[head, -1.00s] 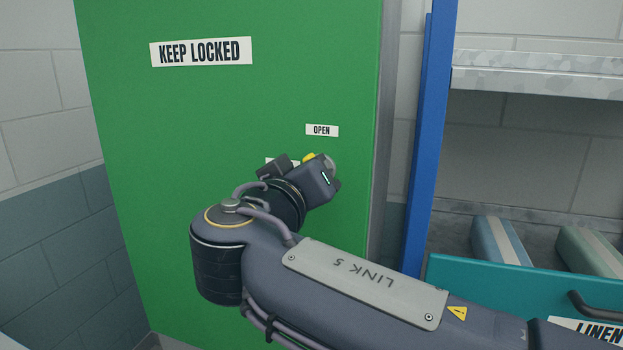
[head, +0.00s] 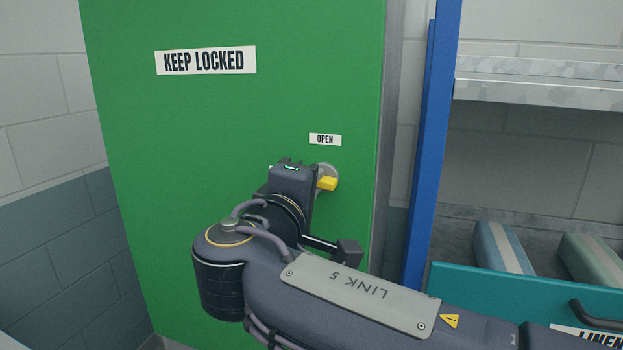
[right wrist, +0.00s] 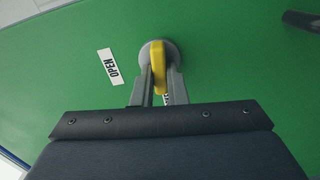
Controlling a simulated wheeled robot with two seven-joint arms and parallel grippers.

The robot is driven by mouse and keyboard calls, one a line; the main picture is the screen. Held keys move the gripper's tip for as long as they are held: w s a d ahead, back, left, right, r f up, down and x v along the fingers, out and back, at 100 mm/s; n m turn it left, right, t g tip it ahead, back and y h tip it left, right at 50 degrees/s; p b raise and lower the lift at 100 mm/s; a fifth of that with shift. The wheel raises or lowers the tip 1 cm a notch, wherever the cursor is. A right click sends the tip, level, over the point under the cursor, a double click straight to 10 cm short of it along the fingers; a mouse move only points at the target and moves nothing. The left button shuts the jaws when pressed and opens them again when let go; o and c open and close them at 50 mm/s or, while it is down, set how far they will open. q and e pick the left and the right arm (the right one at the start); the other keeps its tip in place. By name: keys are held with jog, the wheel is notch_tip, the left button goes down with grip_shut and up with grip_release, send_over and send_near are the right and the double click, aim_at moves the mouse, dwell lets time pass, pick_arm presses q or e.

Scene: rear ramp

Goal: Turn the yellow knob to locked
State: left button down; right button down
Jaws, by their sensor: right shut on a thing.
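The yellow knob (head: 327,183) sits on a round grey plate (head: 334,172) on the green door, below the OPEN label (head: 325,139). My right gripper (right wrist: 159,90) is shut on the yellow knob (right wrist: 158,62), one finger on each side of it. In the right wrist view the knob's bar runs from the plate down between the fingers, crosswise to the direction of the OPEN label and toward a mostly hidden white label (right wrist: 166,100). In the head view my gripper covers much of the knob. My left gripper is not in view.
The green door (head: 200,120) carries a KEEP LOCKED sign (head: 206,60). To its right stand a blue post (head: 430,150), a metal shelf (head: 540,92) and a teal drawer (head: 500,290) with rolled linen behind its front. A dark bar (right wrist: 302,20) shows in the wrist view's top right.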

jog(key=shift+n, duration=0.6)
jog(key=shift+f, duration=0.1)
jog(key=c, duration=1.4)
grip_release()
jog(key=shift+c, duration=0.2)
jog(key=shift+s, duration=0.1)
jog(key=b+v, duration=0.1)
jog(key=v, duration=0.6)
jog(key=shift+s+a, duration=0.15)
jog(key=shift+s, duration=0.1)
